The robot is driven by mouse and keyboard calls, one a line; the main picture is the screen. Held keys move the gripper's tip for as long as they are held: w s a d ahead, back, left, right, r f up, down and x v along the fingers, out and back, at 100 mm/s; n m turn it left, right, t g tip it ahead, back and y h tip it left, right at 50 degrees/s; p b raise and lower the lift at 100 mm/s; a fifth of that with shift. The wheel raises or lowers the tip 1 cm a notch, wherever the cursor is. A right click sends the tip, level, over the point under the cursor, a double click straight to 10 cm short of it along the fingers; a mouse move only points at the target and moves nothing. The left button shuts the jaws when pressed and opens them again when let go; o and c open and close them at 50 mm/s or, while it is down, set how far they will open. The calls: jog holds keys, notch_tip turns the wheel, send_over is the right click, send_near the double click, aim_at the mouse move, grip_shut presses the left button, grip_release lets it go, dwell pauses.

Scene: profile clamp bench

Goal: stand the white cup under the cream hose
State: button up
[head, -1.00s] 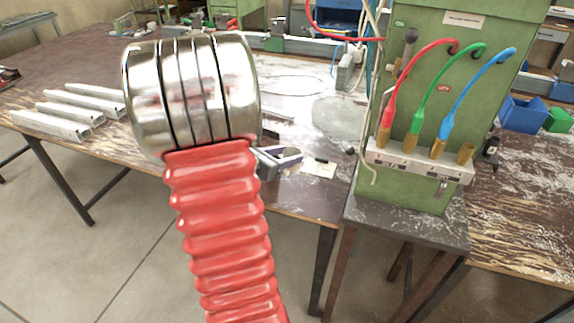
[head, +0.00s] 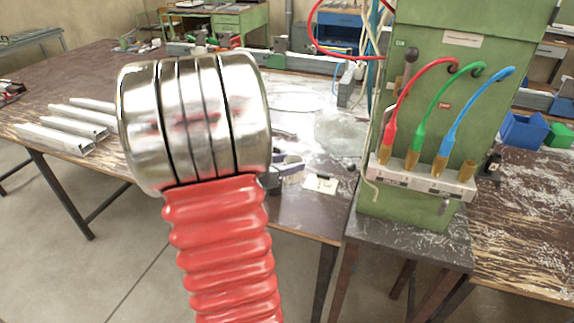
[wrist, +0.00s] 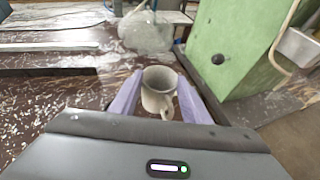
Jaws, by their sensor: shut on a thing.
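The white cup (wrist: 158,88) is upright between the two pale purple fingers of my gripper (wrist: 160,80) in the wrist view, its handle towards the camera. The gripper is shut on it. I cannot tell whether its base touches the table. In the head view my arm hides most of the gripper; part of a purple finger (head: 290,161) shows beside it. A cream hose (wrist: 274,52) hangs beside the green cabinet in the wrist view. It also shows along the cabinet's left side in the head view (head: 364,158).
The green cabinet (head: 405,211) carries a manifold (head: 425,177) with red, green and blue hoses. Metal profiles (head: 55,138) lie on the left of the worn table (head: 40,85). A paper note (head: 321,184) lies near the table's front edge. A plastic-like sheet (wrist: 146,32) lies beyond the cup.

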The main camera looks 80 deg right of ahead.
jog(key=w+a+n+t+h, duration=0.1)
jog(key=w+a+n+t, duration=0.4)
jog(key=w, duration=0.8)
jog(key=w+a+n+t, duration=0.35)
jog(key=w+a, duration=0.35)
jog(key=w, duration=0.6)
jog(key=w+a+f+n+t+y, duration=0.2)
jog(key=w+a+n+t, duration=0.35)
jog(key=w+a, duration=0.9)
jog(key=w+a+f+n+t+y, duration=0.1)
jog(key=w+a+n+t+y, duration=0.1)
jog(key=a, duration=1.2)
jog(key=w+a+f+n+t+y, duration=0.1)
jog(key=w+a+n+t+y, duration=0.1)
jog(key=a, duration=1.1)
jog(key=n+t+y, duration=0.1)
jog(key=n+y, duration=0.1)
jog(key=shift+a+f+y, duration=0.2)
jog(key=shift+a+y, duration=0.2)
jog(key=shift+s, duration=0.1)
